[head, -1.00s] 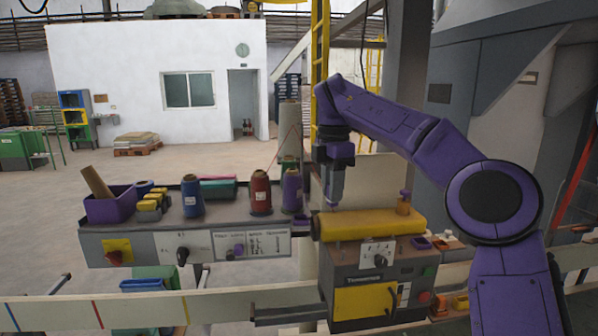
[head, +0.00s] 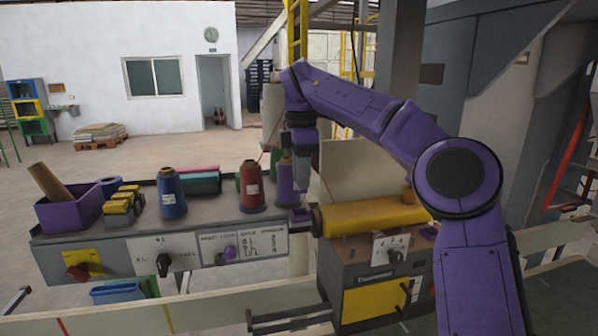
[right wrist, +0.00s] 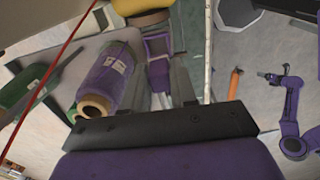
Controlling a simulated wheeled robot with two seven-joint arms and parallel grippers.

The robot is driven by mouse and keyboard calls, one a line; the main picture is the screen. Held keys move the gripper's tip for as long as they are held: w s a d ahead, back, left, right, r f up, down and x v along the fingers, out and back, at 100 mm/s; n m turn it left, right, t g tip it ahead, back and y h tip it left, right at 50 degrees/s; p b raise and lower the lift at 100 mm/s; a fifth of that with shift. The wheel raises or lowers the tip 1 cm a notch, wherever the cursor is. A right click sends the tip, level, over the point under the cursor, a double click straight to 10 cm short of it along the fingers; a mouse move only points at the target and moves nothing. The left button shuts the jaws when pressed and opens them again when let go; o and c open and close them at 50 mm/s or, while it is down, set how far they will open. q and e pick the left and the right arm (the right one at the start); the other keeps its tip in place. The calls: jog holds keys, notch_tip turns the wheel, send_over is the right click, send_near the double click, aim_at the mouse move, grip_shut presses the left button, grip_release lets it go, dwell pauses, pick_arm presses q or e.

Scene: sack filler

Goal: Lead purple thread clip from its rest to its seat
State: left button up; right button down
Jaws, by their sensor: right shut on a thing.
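My right gripper (head: 301,202) points down at the right end of the grey spool shelf. It is shut on the small purple thread clip (right wrist: 157,76), which shows between its two fingers in the right wrist view. In the head view the clip and a small purple bracket at the shelf end overlap, so I cannot tell whether they touch. A purple square holder (right wrist: 158,46) lies just beyond the fingertips in the right wrist view. A purple arm at that view's right edge looks like my left one; its gripper (right wrist: 268,76) is small and its jaws are unclear.
A purple spool (head: 285,182) stands close left of my right gripper, beside red (head: 252,188) and blue (head: 172,194) spools. A yellow roller (head: 372,215) lies close right. A red thread (right wrist: 50,72) runs past at the left of the right wrist view.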

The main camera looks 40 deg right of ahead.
aim_at(300, 192)
jog(key=f+b, duration=0.1)
jog(key=f, duration=0.1)
jog(key=f+b, duration=0.2)
jog(key=shift+w+f, duration=0.2)
jog(key=shift+f, duration=0.05)
jog(key=shift+s+f+b, duration=0.1)
jog(key=shift+f+b, duration=0.55)
jog(key=shift+b, duration=0.25)
jog(key=shift+w+f, duration=0.2)
jog(key=shift+w, duration=0.05)
jog(key=shift+s+r, duration=0.15)
jog(key=shift+r, duration=0.1)
